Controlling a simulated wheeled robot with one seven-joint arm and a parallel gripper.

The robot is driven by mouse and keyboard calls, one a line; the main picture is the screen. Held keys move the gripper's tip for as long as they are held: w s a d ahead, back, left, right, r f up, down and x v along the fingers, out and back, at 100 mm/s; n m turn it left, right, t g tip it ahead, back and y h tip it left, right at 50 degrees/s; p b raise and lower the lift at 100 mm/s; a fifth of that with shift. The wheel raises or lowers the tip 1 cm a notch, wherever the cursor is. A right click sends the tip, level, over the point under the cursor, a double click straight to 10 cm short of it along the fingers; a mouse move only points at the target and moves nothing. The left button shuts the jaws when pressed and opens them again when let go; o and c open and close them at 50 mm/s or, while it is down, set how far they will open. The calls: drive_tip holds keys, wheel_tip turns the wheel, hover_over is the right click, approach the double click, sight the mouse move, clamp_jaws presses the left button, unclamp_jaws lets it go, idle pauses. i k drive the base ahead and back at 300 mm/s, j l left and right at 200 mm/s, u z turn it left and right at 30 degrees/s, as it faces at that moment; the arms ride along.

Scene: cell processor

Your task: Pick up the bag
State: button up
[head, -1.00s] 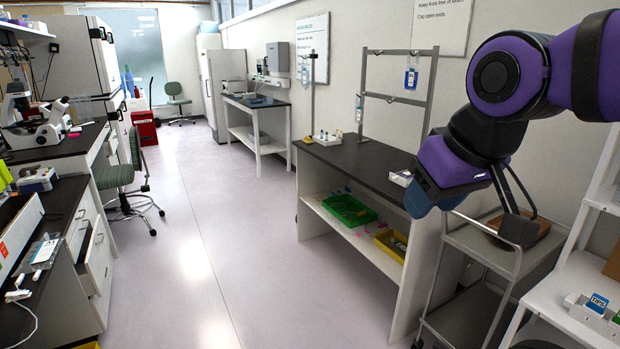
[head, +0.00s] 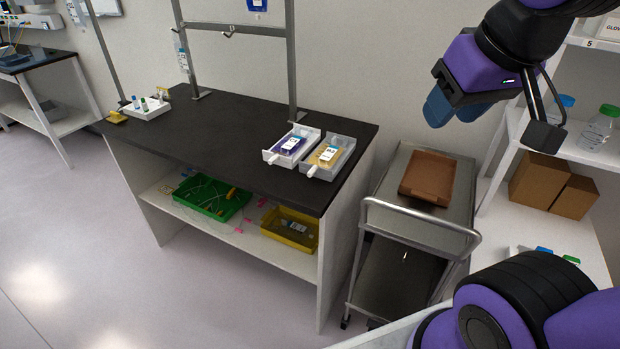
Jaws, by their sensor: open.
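Several bag-like items show, and I cannot tell which one the task means. A purple bag with a white label (head: 289,145) lies in a white tray on the dark-topped bench. An amber bag with a white label (head: 326,156) lies in a grey tray beside it. A clear pouch (head: 183,61) hangs from the rack post, and a blue-labelled bag (head: 257,5) hangs higher, cut off by the top edge. My gripper (head: 453,110), with blue fingers, is raised at the upper right, to the right of the bench. It is open and empty, apart from all the bags.
The bench (head: 215,125) also holds a small white rack of tubes (head: 146,108). Its lower shelf holds a green bin (head: 212,197) and a yellow bin (head: 290,228). A metal cart (head: 405,232) with a brown tray (head: 428,177) stands right of it. Floor in front is clear.

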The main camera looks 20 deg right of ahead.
sight(293, 141)
drive_tip(key=i, duration=0.1)
drive_tip(key=j+z, duration=0.15)
drive_tip(key=j, duration=0.75)
drive_tip(key=i+j, duration=0.2)
drive_tip(key=j, duration=0.2)
drive_tip(key=i+j+z, duration=0.15)
drive_tip(key=j, duration=0.2)
drive_tip(key=i+l+z, duration=0.1)
drive_tip(key=i, duration=0.6)
